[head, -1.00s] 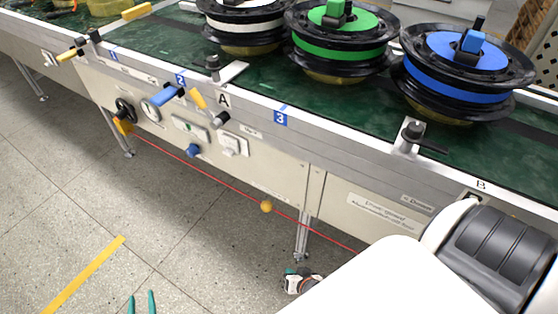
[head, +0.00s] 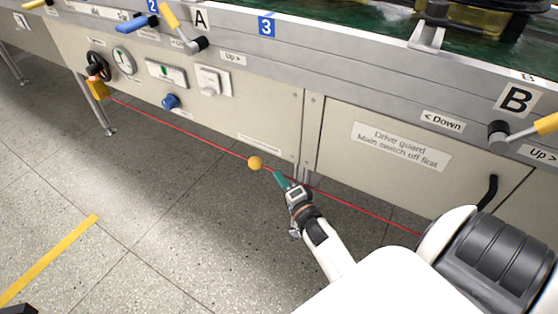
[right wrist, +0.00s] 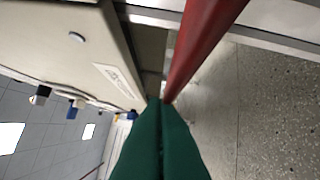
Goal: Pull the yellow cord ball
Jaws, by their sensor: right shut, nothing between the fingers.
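The yellow cord ball (head: 255,162) hangs on a thin red cord (head: 185,131) in front of the machine's lower panel. My right gripper (head: 279,176) is shut and empty, with its green fingertips close to the right of the ball, by the cord. I cannot tell whether they touch the cord. In the right wrist view the shut green fingers (right wrist: 161,106) point at the red cord (right wrist: 200,42), which looks large and very near; the ball does not show there. My left gripper's fingers are not in view.
The conveyor's side panel (head: 275,115) stands behind the cord, with several knobs and levers, a gauge (head: 124,60) and a drive guard cover (head: 405,160). A yellow floor strip (head: 50,260) lies at the lower left. The floor in front of the ball is clear.

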